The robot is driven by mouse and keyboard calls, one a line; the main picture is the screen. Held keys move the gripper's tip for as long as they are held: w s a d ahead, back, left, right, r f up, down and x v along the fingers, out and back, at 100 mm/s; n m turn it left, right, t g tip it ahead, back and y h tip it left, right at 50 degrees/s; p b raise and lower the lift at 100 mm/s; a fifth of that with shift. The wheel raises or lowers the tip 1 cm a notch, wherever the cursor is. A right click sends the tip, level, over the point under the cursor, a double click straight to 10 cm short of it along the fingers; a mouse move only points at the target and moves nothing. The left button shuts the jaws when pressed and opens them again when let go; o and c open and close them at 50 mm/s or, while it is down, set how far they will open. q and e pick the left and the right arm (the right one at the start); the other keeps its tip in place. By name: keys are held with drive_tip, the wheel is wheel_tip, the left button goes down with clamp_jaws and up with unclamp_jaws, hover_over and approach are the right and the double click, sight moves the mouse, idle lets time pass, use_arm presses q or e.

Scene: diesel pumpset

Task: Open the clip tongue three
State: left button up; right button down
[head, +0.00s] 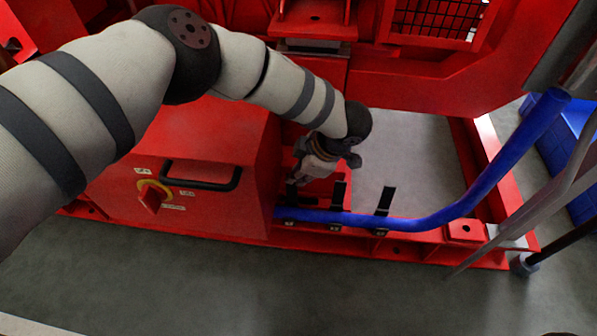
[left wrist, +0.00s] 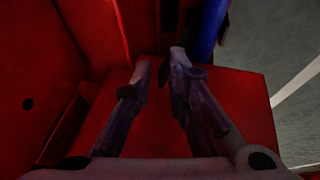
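A blue hose (head: 440,217) lies along the red base rail. Three black clip tongues stand up along it: a left one (head: 292,195), a middle one (head: 338,194) and a right one (head: 385,200). Which is number three is not marked. My left gripper (head: 300,178) points down just above and behind the hose, close to the left tongue; contact cannot be told. In the left wrist view its two fingers (left wrist: 160,66) are apart with a narrow gap and nothing clearly between them. The blue hose (left wrist: 209,28) passes beside the right finger. My right gripper is not in view.
A red box with a black handle (head: 200,177) and a red-yellow switch (head: 152,194) stands left of the gripper. Red machine frame (head: 430,75) rises behind. Grey poles (head: 545,195) and a blue crate (head: 563,140) are at right. The floor in front (head: 220,275) is clear.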

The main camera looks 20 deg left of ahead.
use_arm(q)
drive_tip(key=shift+o, duration=0.8)
drive_tip(key=shift+w+a, duration=0.15)
drive_tip(key=shift+w, duration=0.25)
drive_tip(key=shift+s, duration=0.1)
drive_tip(key=v, duration=1.2)
drive_tip(key=shift+s, duration=0.1)
